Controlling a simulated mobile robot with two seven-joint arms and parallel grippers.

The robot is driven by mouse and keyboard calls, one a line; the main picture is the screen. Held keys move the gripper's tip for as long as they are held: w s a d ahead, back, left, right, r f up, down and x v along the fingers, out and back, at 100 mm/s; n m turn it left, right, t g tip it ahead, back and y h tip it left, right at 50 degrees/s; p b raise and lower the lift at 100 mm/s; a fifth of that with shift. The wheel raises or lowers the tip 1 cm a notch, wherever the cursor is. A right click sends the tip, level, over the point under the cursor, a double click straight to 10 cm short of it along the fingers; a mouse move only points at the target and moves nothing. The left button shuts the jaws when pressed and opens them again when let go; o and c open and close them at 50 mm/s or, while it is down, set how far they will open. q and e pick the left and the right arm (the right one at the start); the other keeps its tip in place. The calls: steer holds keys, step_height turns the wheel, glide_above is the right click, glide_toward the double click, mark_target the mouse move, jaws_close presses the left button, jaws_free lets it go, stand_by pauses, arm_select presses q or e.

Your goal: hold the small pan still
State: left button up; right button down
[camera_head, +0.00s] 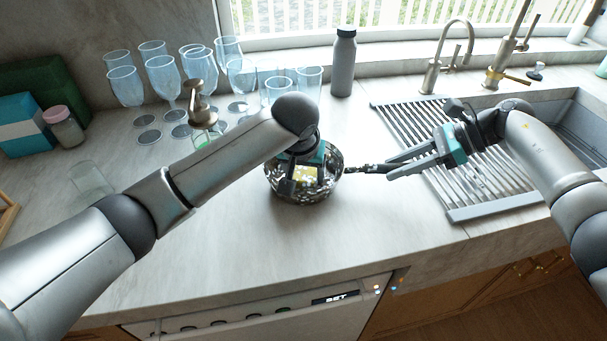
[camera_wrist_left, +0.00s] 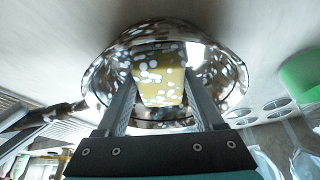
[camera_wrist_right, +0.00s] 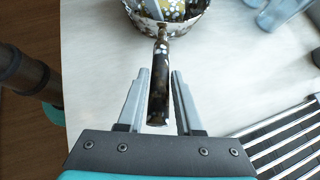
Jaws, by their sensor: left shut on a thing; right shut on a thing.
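The small pan (camera_head: 326,188), dark and shiny with pale speckles, stands on the counter in the middle of the head view. Its handle (camera_head: 358,169) points right, and in the right wrist view the handle (camera_wrist_right: 160,70) runs between the fingers. My right gripper (camera_head: 386,168) is shut on the handle's end. My left gripper (camera_head: 302,182) reaches into the pan from above, shut on a yellow, white-spotted block (camera_wrist_left: 160,83). The block is inside the pan's rim. In the head view the left gripper hides part of the pan's inside.
Several stemmed glasses (camera_head: 163,78) and a soap dispenser (camera_head: 202,105) stand at the back left. A grey bottle (camera_head: 343,65) stands behind the pan. A drying rack (camera_head: 470,190) and sink lie right. The counter in front of the pan is clear.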

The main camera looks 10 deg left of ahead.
arm_select(q)
steer(key=shift+w+a+f, duration=0.1)
steer(key=shift+w, duration=0.5)
steer(key=shift+s+a+r, duration=0.1)
steer(key=shift+s+r, duration=0.1)
steer(key=shift+s, duration=0.95)
steer(key=shift+w, duration=0.1)
steer(key=shift+w+f, duration=0.1)
steer(key=shift+w, duration=1.05)
steer(key=shift+s+a+f, duration=0.15)
steer(key=shift+s, duration=1.15)
